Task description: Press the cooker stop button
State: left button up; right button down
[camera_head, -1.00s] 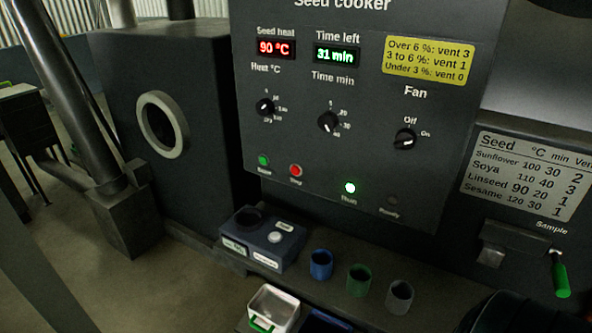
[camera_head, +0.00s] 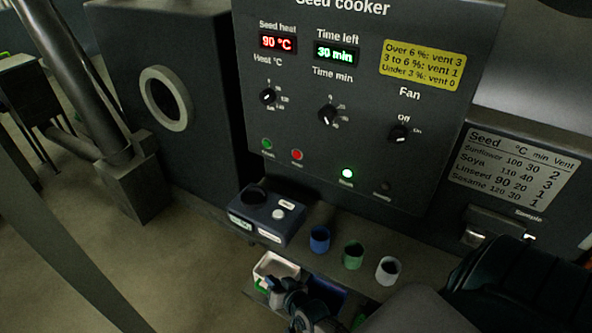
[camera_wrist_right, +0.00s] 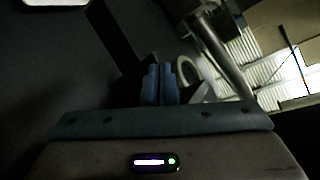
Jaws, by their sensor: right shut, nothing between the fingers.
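The seed cooker panel (camera_head: 340,180) fills the middle of the head view. The red stop button (camera_head: 297,155) sits low on it, right of a green start button (camera_head: 267,144). The displays read 90 °C (camera_head: 278,42) and 30 min (camera_head: 336,53). My right gripper (camera_head: 278,289) is below the panel, near the white tray and apart from the button. In the right wrist view its blue fingers (camera_wrist_right: 159,84) are together and empty. My left gripper is out of view.
A meter box (camera_head: 268,215) and blue (camera_head: 319,238), green (camera_head: 353,255) and grey (camera_head: 388,270) cups stand on the ledge below the panel. A white tray (camera_head: 272,268) is near my gripper. Knobs (camera_head: 328,115) protrude above the buttons. The space before the panel is clear.

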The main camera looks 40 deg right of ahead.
aim_at(297, 155)
jog(key=w+r+m+t+h+p, duration=0.1)
jog(key=w+r+m+t, duration=0.15)
jog(key=r, duration=0.75)
jog(key=w+r+m+t+p, duration=0.1)
jog(key=w+r+t+p, duration=0.15)
jog(key=r, duration=0.65)
jog(key=w+d+r+m+t+h, duration=0.1)
jog(key=d+r+m+t+h, duration=0.1)
jog(key=d+r+m+h, duration=0.4)
notch_tip(297, 155, up, 5)
jog(key=m+h, duration=0.6)
jog(key=m, duration=0.2)
jog(key=shift+w+d+r+h, duration=0.15)
jog(key=shift+w+h, duration=0.1)
jog(key=shift+h, duration=0.15)
jog(key=w+d, duration=0.3)
jog(key=d, duration=0.5)
jog(key=shift+w, duration=0.2)
jog(key=shift+d, duration=0.1)
jog(key=shift+w+d, duration=0.15)
jog(key=shift+d, duration=0.2)
